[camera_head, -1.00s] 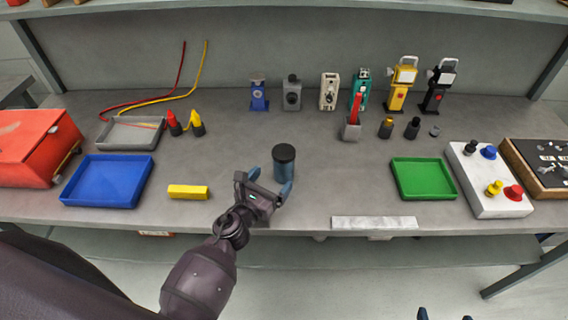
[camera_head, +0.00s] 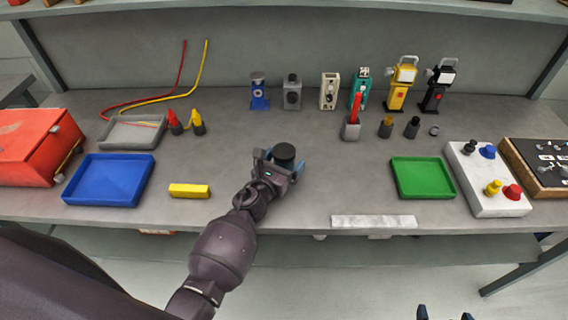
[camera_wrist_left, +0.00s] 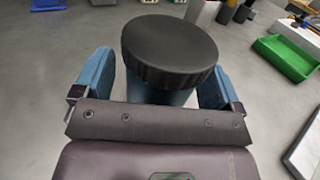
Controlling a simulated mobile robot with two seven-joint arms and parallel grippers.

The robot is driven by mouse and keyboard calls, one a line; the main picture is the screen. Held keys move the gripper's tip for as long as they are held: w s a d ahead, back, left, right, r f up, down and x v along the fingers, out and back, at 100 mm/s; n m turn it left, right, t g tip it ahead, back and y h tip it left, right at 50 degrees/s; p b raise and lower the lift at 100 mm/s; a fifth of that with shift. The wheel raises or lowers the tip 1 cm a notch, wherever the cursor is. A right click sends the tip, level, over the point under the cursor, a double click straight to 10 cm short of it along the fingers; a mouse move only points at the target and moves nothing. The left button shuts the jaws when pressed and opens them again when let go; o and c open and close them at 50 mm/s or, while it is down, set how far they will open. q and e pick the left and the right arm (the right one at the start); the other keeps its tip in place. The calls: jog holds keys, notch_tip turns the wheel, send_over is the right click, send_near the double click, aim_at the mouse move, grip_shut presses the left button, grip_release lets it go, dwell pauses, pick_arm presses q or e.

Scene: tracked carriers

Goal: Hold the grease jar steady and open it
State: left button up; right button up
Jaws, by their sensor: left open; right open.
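The grease jar is a blue-grey cylinder with a dark ribbed lid (camera_head: 284,152), upright on the workbench. The lid is on it. My left gripper (camera_head: 281,160) is open around the jar from the front, one finger on each side. In the left wrist view the lid (camera_wrist_left: 170,48) stands above the open fingers (camera_wrist_left: 160,85), with a gap on each side. The jar's body (camera_wrist_left: 158,94) is mostly hidden behind the gripper. My right gripper (camera_head: 444,314) shows only its fingertips at the bottom edge, open and empty, far from the jar.
A yellow block (camera_head: 189,191) and a blue tray (camera_head: 108,181) lie to the left. A green tray (camera_head: 423,178) and a white box with coloured knobs (camera_head: 487,180) are at the right. Several devices stand along the back. The bench around the jar is clear.

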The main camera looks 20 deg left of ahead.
aim_at(284, 150)
pick_arm(q)
jog(key=shift+c, duration=0.5)
jog(key=c, duration=1.1)
jog(key=shift+r+p, duration=0.3)
jog(key=shift+r, duration=0.2)
notch_tip(284, 150, up, 6)
jog(key=p, duration=0.3)
jog(key=shift+w, duration=0.1)
jog(key=shift+r, duration=0.9)
notch_tip(284, 150, up, 11)
jog(key=shift+r, duration=0.2)
pick_arm(e)
jog(key=shift+s+d+r, duration=0.1)
jog(key=shift+s+r, duration=0.55)
jog(key=shift+r, duration=0.35)
